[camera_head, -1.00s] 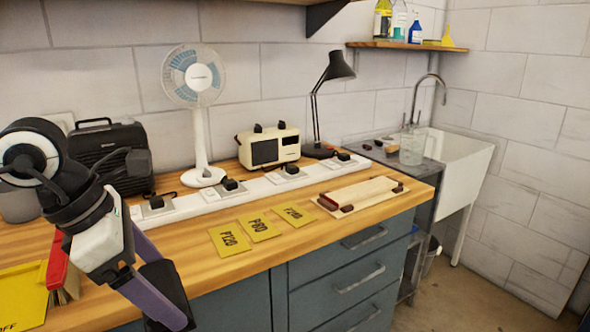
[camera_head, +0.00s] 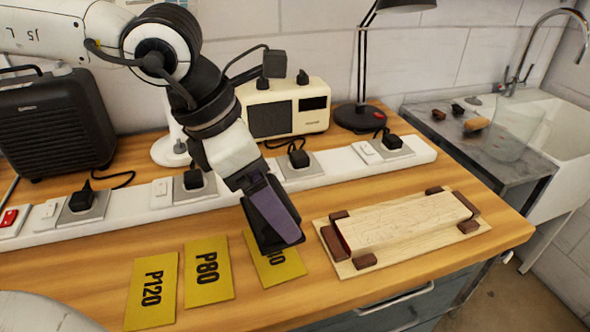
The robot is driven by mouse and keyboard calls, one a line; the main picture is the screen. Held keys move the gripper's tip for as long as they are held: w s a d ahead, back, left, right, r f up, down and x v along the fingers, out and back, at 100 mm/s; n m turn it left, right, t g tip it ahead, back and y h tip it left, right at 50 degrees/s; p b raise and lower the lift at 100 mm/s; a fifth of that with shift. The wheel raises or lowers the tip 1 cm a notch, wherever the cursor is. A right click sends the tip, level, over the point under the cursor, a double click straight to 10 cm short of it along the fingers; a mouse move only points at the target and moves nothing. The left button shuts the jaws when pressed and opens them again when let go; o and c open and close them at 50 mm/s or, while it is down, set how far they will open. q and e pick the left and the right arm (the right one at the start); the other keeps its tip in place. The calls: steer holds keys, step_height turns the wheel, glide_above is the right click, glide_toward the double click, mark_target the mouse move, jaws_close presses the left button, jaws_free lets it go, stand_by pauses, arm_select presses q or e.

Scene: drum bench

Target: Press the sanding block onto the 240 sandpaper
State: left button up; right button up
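My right gripper is out of view.
A cream radio (camera_head: 288,110), lamp (camera_head: 362,115) and black heater (camera_head: 55,125) stand at the back. The sink (camera_head: 565,170) is at right.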

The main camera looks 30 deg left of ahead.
arm_select(q)
steer(key=shift+s+f+b, duration=0.2)
steer(key=shift+f+b, duration=0.1)
steer(key=shift+f, duration=0.15)
steer(key=shift+f+b, duration=0.95)
steer(key=shift+f, duration=1.6)
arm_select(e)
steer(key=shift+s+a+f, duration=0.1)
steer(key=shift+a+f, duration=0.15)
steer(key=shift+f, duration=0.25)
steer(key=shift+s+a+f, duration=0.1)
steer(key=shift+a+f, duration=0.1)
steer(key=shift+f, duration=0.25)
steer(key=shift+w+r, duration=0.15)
arm_select(q)
steer(key=shift+w+b, duration=0.1)
steer(key=shift+b, duration=0.45)
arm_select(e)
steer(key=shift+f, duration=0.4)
arm_select(q)
steer(key=shift+d, duration=0.1)
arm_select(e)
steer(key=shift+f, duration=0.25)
arm_select(q)
steer(key=shift+f+b, duration=0.4)
steer(key=shift+b, duration=0.3)
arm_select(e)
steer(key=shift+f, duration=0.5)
